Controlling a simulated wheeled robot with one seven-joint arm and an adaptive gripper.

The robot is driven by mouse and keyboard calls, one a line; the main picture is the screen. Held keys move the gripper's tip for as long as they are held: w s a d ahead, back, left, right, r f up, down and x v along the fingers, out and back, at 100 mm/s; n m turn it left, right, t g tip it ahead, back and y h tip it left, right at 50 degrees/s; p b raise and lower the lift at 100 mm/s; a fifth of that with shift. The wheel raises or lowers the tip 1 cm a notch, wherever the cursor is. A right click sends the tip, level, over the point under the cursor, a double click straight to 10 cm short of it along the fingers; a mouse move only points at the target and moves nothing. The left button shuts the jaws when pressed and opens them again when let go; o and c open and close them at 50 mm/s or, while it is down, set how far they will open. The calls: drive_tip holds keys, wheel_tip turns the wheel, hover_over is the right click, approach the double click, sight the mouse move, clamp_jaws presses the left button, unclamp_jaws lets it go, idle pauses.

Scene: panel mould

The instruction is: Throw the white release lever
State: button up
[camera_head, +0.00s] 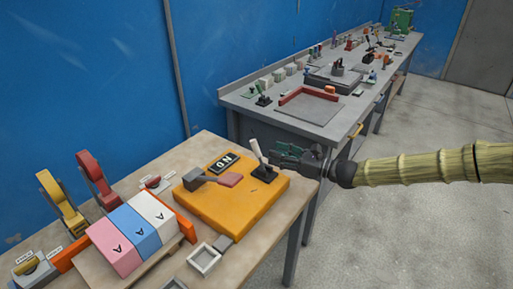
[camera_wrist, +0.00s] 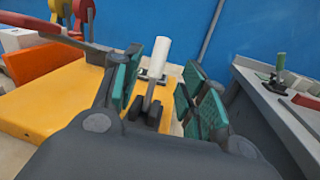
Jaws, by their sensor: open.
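The white release lever (camera_head: 257,151) stands on a small black base at the back right of an orange panel block (camera_head: 236,209), leaning a little to the left in the head view. In the wrist view the lever's white handle (camera_wrist: 157,57) stands upright between the green pads of my gripper, beyond a grey bracket. My gripper (camera_head: 288,154) is just right of the lever in the head view. In the wrist view my gripper (camera_wrist: 160,85) is open, with a gap on both sides of the lever. I cannot tell how far the pads reach around it.
A grey block with a red paddle (camera_head: 230,179) and an ON plate (camera_head: 223,161) sit on the orange block. Pink, blue and white blocks (camera_head: 142,224) marked A stand to the left. Yellow (camera_head: 61,204) and red levers (camera_head: 96,180) stand behind. A grey bench (camera_head: 330,125) with several items is at the right.

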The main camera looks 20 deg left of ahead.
sight(255, 147)
drive_tip(key=a, duration=0.3)
drive_tip(key=w+a+p, duration=0.1)
drive_tip(key=a, duration=0.2)
drive_tip(key=a+p, duration=0.1)
drive_tip(key=a, duration=0.1)
drive_tip(key=shift+w+a, duration=0.2)
drive_tip(key=shift+a, duration=0.2)
clamp_jaws()
